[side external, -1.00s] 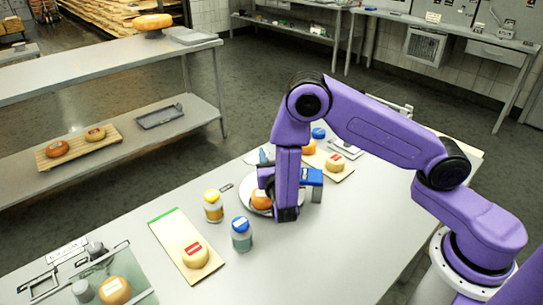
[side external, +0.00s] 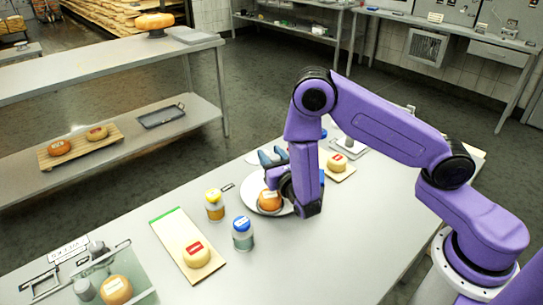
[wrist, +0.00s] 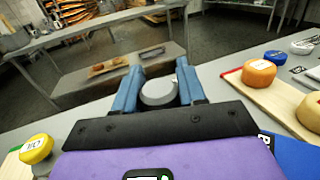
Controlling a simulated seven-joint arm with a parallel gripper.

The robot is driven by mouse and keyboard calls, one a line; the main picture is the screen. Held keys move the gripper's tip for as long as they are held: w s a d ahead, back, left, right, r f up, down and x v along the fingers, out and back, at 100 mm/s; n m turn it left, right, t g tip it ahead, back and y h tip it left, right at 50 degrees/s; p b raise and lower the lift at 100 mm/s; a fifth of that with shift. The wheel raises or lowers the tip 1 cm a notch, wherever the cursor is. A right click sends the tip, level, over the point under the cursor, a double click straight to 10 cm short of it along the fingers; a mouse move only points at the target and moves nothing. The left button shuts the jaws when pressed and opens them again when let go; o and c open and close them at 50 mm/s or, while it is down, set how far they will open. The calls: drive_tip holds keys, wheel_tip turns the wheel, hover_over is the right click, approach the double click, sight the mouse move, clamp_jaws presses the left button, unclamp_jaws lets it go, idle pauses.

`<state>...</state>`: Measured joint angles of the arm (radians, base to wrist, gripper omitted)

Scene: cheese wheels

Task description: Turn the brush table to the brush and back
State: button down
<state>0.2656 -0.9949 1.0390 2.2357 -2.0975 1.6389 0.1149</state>
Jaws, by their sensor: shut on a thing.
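The brush table looks like a round white plate (side external: 251,204) in the side view, with an orange cheese wheel (side external: 268,200) on it. My wrist partly covers its right side. My gripper (side external: 272,156) has blue fingers reaching toward the far edge of the table, behind the plate. In the wrist view its fingers are closed on a round grey knob (wrist: 159,92); whether it belongs to the brush table I cannot tell. A blue block (wrist: 290,150) with a white letter, perhaps the brush's holder, sits at the lower right of the wrist view; the side view mostly hides it behind my arm.
A yellow-lidded jar (side external: 214,206) and a blue-lidded jar (side external: 242,234) stand left of the plate. A board (side external: 172,232) with a cheese lies farther left. Another board with a pale cheese (side external: 337,163) is at the right. Free tabletop lies in front of the plate.

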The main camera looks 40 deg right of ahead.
drive_tip(key=c, duration=0.7)
unclamp_jaws()
drive_tip(key=shift+c, duration=0.2)
drive_tip(key=shift+s, duration=0.1)
drive_tip(key=v, duration=1.7)
drive_tip(key=shift+s, duration=0.15)
